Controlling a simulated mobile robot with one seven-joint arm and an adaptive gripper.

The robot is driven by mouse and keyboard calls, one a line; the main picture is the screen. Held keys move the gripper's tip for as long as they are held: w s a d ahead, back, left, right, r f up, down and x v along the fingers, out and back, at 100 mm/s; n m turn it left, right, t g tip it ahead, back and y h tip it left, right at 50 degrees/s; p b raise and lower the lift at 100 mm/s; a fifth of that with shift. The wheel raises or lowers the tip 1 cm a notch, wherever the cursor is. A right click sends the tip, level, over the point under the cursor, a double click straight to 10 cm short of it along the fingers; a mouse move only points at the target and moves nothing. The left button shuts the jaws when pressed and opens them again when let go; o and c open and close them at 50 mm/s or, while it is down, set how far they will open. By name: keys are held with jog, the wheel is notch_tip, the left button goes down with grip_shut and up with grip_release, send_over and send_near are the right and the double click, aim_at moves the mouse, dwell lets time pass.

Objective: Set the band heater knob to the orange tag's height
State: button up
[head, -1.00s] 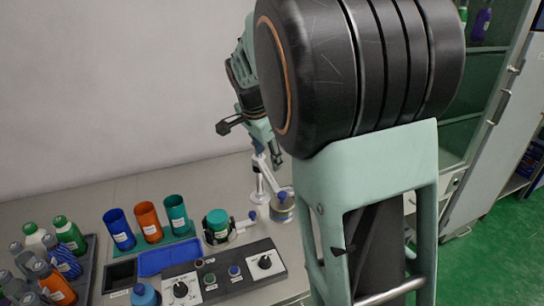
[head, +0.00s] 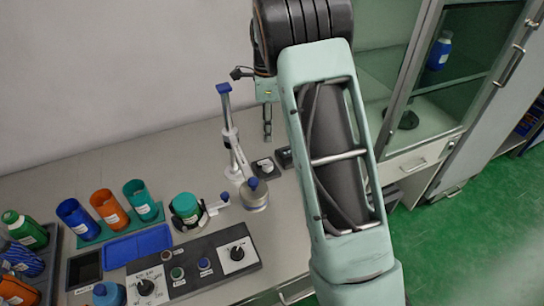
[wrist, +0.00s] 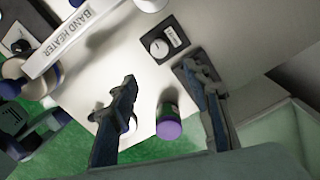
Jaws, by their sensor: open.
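A white bar marked BAND HEATER (wrist: 82,38) crosses the upper left of the wrist view. It appears to be the white upright post (head: 231,137) with a blue top (head: 223,88) in the head view. I cannot make out an orange tag or tell which part is the heater's knob. My gripper (head: 267,136) hangs right of the post, apart from it and above the bench. In the wrist view my gripper (wrist: 160,75) is open, with nothing held between the fingers.
A small black box with a white dial (wrist: 160,47) sits beyond my fingers. A control panel (head: 210,245) with two black knobs lies at the front. Blue, orange (head: 108,208) and teal cups stand left. A glass-door cabinet (head: 440,90) stands right.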

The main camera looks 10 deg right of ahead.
aim_at(268, 164)
notch_tip(268, 164, down, 15)
jog(key=shift+f+p, duration=0.1)
jog(key=shift+p, duration=0.65)
jog(key=shift+c, duration=0.6)
jog(key=c, duration=1)
